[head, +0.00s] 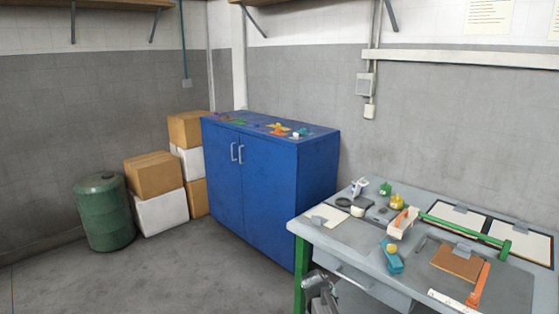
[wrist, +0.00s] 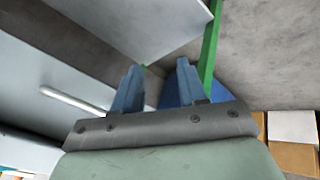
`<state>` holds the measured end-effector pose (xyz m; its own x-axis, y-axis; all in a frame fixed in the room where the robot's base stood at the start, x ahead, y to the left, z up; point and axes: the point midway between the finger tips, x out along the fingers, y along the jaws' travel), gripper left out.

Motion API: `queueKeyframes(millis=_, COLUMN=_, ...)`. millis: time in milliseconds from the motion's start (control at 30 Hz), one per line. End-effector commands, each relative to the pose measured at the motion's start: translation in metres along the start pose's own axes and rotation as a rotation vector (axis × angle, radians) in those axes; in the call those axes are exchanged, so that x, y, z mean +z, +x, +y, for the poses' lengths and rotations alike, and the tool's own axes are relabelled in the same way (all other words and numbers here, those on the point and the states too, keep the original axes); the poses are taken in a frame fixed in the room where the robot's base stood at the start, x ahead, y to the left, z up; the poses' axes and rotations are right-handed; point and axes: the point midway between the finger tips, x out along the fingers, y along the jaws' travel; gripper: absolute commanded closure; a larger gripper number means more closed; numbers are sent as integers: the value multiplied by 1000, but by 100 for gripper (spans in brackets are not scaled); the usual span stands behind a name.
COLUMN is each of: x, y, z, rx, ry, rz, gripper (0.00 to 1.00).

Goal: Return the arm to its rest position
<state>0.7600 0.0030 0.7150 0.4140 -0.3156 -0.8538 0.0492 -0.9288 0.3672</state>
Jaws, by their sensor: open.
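My gripper (wrist: 158,65) shows in the wrist view with its two blue-grey fingers apart and nothing between them. Grey parts of my arm show at the bottom of the head view, beside the front left of the workbench (head: 338,240). The fingers themselves cannot be made out there. In the wrist view the bench's pale drawer front and a green leg (wrist: 210,50) are close by, with no clear contact. A teal item with a yellow top (head: 393,260) rests on the bench; I cannot tell whether it is the brush.
A blue cabinet (head: 250,190) stands behind left. Boxes (head: 153,175) and a green drum (head: 104,215) are farther left. Floor at front left is clear.

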Motion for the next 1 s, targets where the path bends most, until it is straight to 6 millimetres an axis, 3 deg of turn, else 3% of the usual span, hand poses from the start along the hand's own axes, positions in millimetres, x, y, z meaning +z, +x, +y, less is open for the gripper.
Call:
queueKeyframes(millis=33, x=23, y=11, z=-5, rx=-13, ry=-3, rz=-37, gripper=58)
queueKeyframes(millis=200, x=92, y=41, z=-23, rx=-56, ry=-10, rz=-154, gripper=58)
queueKeyframes(millis=500, x=214, y=75, z=-52, rx=-134, ry=-16, rz=-361, gripper=58)
queueKeyframes(millis=733, x=308, y=84, z=-73, rx=-195, ry=-14, rz=-520, gripper=58)
queueKeyframes(millis=1000, x=415, y=77, z=-95, rx=-270, ry=-5, rz=-705, gripper=58)
